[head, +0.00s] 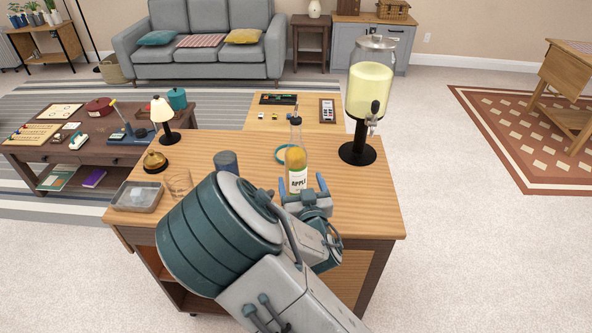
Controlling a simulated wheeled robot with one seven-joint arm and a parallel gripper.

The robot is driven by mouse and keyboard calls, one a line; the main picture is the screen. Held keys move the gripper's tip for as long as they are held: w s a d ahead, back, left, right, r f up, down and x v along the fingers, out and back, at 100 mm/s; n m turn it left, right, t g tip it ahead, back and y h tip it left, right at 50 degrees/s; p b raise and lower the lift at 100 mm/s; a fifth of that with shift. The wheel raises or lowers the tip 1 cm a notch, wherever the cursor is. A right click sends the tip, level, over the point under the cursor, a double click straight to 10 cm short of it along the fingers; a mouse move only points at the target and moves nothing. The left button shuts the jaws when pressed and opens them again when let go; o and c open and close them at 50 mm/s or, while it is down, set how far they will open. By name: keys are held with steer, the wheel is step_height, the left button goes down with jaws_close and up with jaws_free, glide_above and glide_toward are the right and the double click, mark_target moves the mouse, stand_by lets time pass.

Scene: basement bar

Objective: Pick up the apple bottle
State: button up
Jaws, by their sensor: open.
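The apple bottle (296,160) stands upright on the wooden bar counter (365,205). It is clear with yellow-amber contents, a thin pourer at the top and a white label reading "APPLE". My gripper (303,187) is open at the near side of the bottle, with its blue fingertips seen to the left and right of the bottle's lower part. Whether the fingers touch the glass I cannot tell. The bottle's base is partly hidden by my gripper.
A drink dispenser (369,92) with yellow liquid stands right of the bottle. A blue cup (226,161), a clear glass (178,183), a bell (155,162), a small lamp (162,112) and a grey tray (137,196) stand to the left. The counter's right front is clear.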

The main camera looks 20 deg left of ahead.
mark_target(298, 176)
steer(key=x, duration=0.1)
steer(key=p+x, duration=0.1)
steer(key=x, duration=0.2)
steer(key=shift+w+a+r, duration=0.15)
steer(key=shift+a+r, duration=0.1)
steer(key=shift+a, duration=0.1)
steer(key=shift+w+a, duration=0.15)
steer(key=shift+w, duration=0.25)
steer(key=c, duration=1.5)
steer(key=shift+c, duration=0.5)
steer(key=shift+r, duration=0.15)
